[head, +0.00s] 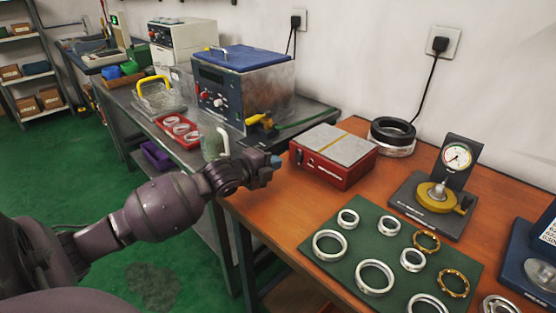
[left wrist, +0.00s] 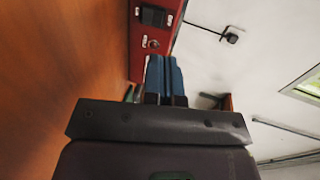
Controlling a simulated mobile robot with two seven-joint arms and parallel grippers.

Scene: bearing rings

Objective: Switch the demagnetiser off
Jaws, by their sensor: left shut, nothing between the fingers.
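The demagnetiser appears to be the red box (head: 330,166) with a grey top and a yellow stripe, on the wooden bench. In the left wrist view its red front (left wrist: 138,62) shows a dark panel (left wrist: 152,16) and a small round silvery control (left wrist: 153,44). Whether the control is on or off cannot be told. My left gripper (head: 275,161) is just left of the box's front, its blue fingers together and empty. In the left wrist view the fingertips (left wrist: 165,58) are near the control; contact cannot be told. My right gripper is not in view.
A green mat (head: 333,273) with several rings lies in front of the box. A dial gauge stand (head: 437,196) and a black-and-silver ring stack (head: 392,137) stand on the bench. A blue-lidded tank (head: 243,88) and a red tray (head: 177,130) are on the metal table to the left.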

